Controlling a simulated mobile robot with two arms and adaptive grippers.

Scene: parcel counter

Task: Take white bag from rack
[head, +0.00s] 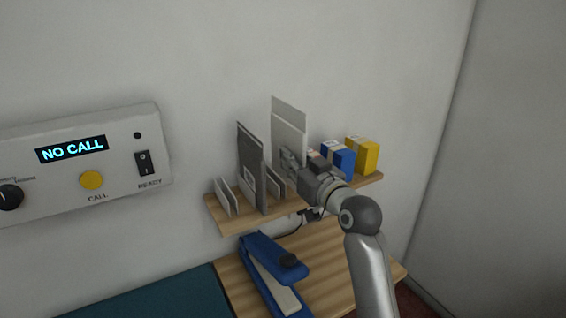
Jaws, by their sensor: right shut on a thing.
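The white bag (289,125) is a flat, pale, upright sheet with a folded-looking top band, at the wooden shelf on the wall. My right gripper (291,161) comes in from the lower right and is shut on the white bag's lower part. The gripper hides the bag's lower edge, so I cannot tell whether it touches the shelf. A rack of grey upright dividers stands left of the bag, with a tall dark grey panel (250,163) in it. My left gripper is not in view.
On the wooden shelf (230,220), a blue box (339,160) and a yellow box (365,155) stand right of my gripper. A large blue stapler (262,262) lies below on a wooden surface (330,260). A control panel (120,135) reading "NO CALL" is at left.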

